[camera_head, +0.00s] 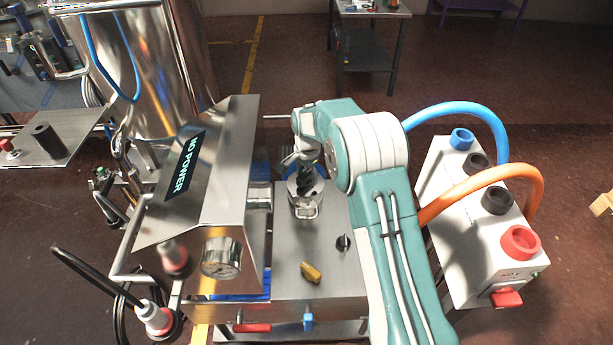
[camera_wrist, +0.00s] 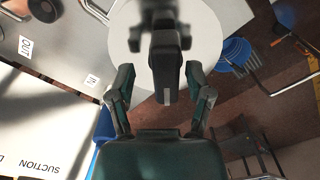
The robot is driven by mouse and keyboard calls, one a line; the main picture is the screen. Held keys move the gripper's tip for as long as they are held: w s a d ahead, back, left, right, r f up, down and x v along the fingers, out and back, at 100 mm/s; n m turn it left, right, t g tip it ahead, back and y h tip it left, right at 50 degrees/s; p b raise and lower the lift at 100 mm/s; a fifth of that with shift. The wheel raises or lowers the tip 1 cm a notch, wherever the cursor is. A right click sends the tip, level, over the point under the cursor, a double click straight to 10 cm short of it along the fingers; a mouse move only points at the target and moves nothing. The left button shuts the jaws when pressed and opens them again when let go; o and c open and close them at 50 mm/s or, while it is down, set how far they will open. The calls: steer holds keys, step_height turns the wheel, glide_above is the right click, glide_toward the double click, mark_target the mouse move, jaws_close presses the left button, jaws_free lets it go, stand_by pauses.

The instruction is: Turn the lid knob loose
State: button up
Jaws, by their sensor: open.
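The black lid knob (camera_wrist: 166,62) stands on a round pale lid (camera_wrist: 205,42) in the wrist view. My gripper (camera_wrist: 160,80) is open, with one finger on the left and one on the right of the knob. Gaps show between the knob and both fingers, so they look apart from it. My wrist and fingers hide most of the knob and lid there.
A steel housing marked NO POWER (camera_head: 192,175) stands close to the left, with a gauge (camera_head: 221,257). A yellow knob (camera_head: 311,272) and a black knob (camera_head: 343,242) sit on the worktop (camera_head: 290,250). A white socket box (camera_head: 465,230) with blue and orange cables stands right.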

steer(key=shift+a+f, duration=0.15)
steer(key=shift+f, duration=0.1)
steer(key=shift+a, duration=0.55)
steer(key=shift+d, duration=0.15)
jaws_close()
steer(key=shift+d, duration=0.2)
